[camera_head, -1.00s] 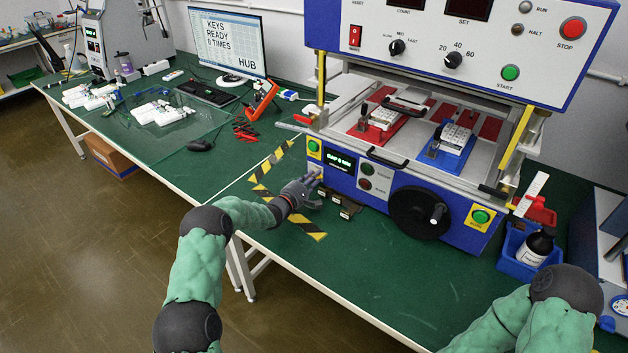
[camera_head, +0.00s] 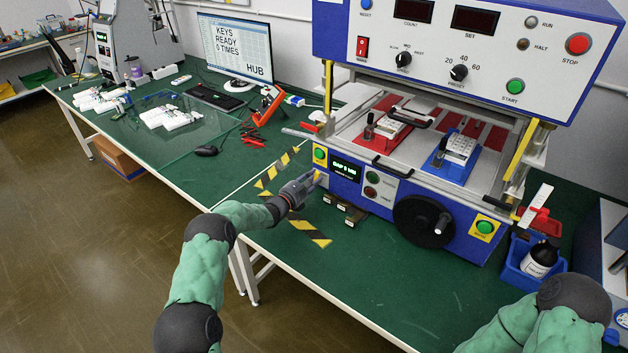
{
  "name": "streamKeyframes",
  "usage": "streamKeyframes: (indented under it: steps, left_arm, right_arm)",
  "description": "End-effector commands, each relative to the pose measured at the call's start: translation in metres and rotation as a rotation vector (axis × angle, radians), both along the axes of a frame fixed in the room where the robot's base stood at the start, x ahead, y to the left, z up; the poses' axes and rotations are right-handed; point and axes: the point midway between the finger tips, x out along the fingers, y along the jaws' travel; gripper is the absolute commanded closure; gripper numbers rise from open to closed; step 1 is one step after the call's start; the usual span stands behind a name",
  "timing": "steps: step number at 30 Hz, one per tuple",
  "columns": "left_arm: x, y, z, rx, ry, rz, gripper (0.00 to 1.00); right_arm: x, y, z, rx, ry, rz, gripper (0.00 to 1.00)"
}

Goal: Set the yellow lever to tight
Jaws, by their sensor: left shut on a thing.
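The testing machine (camera_head: 345,187) stands on the green bench, its blue front panel facing me. A small yellow piece, seemingly the yellow lever (camera_head: 318,176), shows at the fingertips of my left gripper (camera_head: 314,181), low on the panel's left end. My left gripper is shut on it; the fingers hide most of it. I cannot read any tight marking or tell the lever's setting. My right arm enters at the lower right, and its gripper is out of view.
Small brown-and-metal blocks (camera_head: 345,209) sit right of my left gripper, below the panel. A black handwheel (camera_head: 422,220) juts from the panel. A blue bin with a bottle (camera_head: 520,262) stands at the right. The bench front (camera_head: 390,285) is clear.

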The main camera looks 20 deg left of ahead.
Motion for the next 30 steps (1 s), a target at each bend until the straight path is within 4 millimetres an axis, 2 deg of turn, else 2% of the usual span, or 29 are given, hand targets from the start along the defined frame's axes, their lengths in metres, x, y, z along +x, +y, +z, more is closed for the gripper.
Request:
streamKeyframes:
  steps: [12, 28, 29, 30]
  left_arm:
    - [0.0019, 0.0060, -0.0022, -0.161, 0.062, 0.001, 1.00]
    - [0.0020, 0.0068, -0.0027, -0.180, 0.069, 0.001, 1.00]
    - [0.0020, 0.0068, -0.0027, -0.180, 0.069, 0.001, 0.64]
    - [0.0020, 0.0068, -0.0026, -0.179, 0.068, 0.001, 0.53]
  right_arm:
    - [0.0000, 0.0000, 0.0021, 0.000, 0.000, 0.000, 0.60]
    - [0.0000, 0.0000, 0.0021, 0.000, 0.000, 0.000, 0.60]
    - [0.0000, 0.0000, 0.0021, 0.000, 0.000, 0.000, 0.60]
    - [0.0000, 0.0000, 0.0021, 0.000, 0.000, 0.000, 0.60]
